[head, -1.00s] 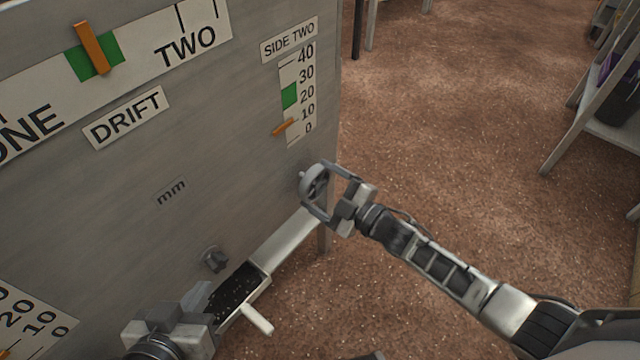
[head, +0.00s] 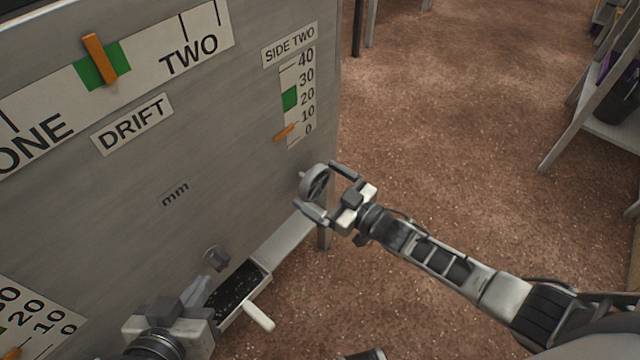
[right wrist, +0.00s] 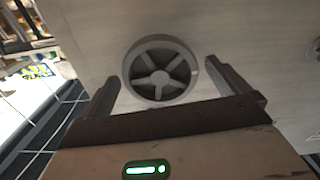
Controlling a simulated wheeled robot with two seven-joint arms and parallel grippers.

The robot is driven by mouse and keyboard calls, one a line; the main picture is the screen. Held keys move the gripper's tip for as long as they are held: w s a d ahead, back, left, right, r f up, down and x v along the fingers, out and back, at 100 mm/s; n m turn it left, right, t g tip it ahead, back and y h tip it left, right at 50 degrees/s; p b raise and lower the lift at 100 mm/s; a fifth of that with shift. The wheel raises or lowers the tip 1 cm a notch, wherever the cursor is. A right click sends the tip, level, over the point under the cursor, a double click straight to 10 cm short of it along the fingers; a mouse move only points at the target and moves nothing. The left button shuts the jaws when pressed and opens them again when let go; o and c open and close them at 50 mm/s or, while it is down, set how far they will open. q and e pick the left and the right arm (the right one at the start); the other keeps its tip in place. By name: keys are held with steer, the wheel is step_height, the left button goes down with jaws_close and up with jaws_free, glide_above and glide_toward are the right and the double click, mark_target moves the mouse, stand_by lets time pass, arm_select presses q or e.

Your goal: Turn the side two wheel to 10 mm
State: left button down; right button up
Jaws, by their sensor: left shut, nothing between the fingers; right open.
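The side two wheel (head: 314,182) is a grey spoked handwheel on the machine's front panel near its right edge. In the right wrist view the wheel (right wrist: 160,72) lies ahead between the fingers, with visible gaps on both sides. My right gripper (head: 319,188) is open around the wheel, its fingers tilted. The SIDE TWO scale (head: 298,98) runs from 0 to 40. Its orange pointer (head: 284,132) sits low, between 0 and 10. A green band (head: 290,98) lies near 20. My left gripper (head: 198,291) is shut and empty, below a small knob (head: 215,257).
A tray (head: 262,266) of dark bits with a white handle (head: 259,316) is beside the left gripper. The DRIFT scale's orange pointer (head: 100,60) is on its green band. A shelf (head: 602,125) stands right; the floor (head: 440,130) between is open.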

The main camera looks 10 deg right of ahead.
mark_target(319, 186)
steer(key=shift+p+v, duration=0.85)
steer(key=shift+v, duration=1.15)
steer(key=n+b, duration=0.1)
steer(key=n, duration=0.4)
steer(key=shift+f+n, duration=0.15)
steer(key=shift+n, duration=0.25)
steer(key=n+b, duration=0.1)
steer(key=n, duration=0.3)
steer(key=shift+n+b, duration=0.35)
steer(key=shift+n, duration=0.75)
steer(key=shift+w, duration=0.15)
